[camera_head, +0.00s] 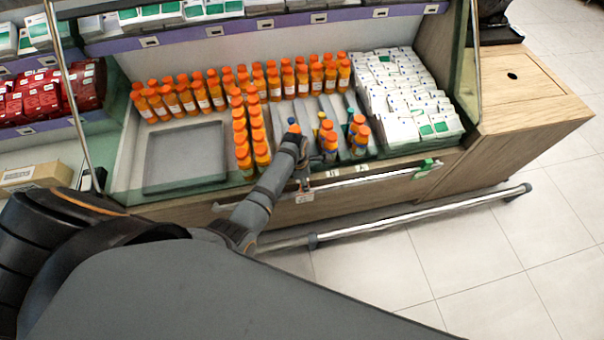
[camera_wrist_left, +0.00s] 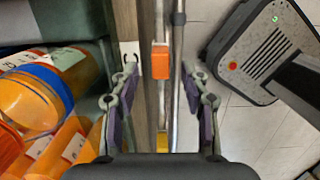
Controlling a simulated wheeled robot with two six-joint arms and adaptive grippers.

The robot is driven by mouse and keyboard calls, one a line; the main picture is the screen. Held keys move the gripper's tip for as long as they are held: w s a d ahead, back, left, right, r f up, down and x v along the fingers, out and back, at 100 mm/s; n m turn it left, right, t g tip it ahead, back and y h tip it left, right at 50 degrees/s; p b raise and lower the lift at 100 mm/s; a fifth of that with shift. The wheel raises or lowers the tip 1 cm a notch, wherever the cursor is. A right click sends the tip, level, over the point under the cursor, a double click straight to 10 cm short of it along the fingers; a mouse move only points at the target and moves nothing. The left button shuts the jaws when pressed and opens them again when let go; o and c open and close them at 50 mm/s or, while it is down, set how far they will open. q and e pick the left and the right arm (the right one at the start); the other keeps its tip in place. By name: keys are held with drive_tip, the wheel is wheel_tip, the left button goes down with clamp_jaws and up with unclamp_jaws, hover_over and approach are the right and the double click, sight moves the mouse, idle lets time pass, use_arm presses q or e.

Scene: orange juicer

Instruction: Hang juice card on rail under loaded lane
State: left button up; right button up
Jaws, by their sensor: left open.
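My left gripper (camera_head: 303,182) reaches down at the front edge of the juice shelf. In the left wrist view my left gripper (camera_wrist_left: 160,95) is open, its fingers apart on either side of the rail (camera_wrist_left: 176,60). A small orange block-like piece (camera_wrist_left: 160,62), possibly the juice card's top, shows between the fingers beside the rail; contact cannot be told. In the head view a small white card (camera_head: 305,197) shows just below the gripper. The rail (camera_head: 380,177) runs along the shelf front. Lanes above it hold juice bottles (camera_head: 330,143), partly hidden by my arm. My right gripper is not in view.
A green clip (camera_head: 428,167) sits near the rail's right end. White cartons (camera_head: 405,95) fill the shelf's right side, and a grey tray (camera_head: 186,157) lies at left. A lower metal bar (camera_head: 420,213) runs near the floor (camera_head: 470,265), which is clear at right.

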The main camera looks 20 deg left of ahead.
use_arm(q)
wheel_tip(320, 180, up, 10)
drive_tip(key=a, duration=0.1)
drive_tip(key=shift+s, duration=0.4)
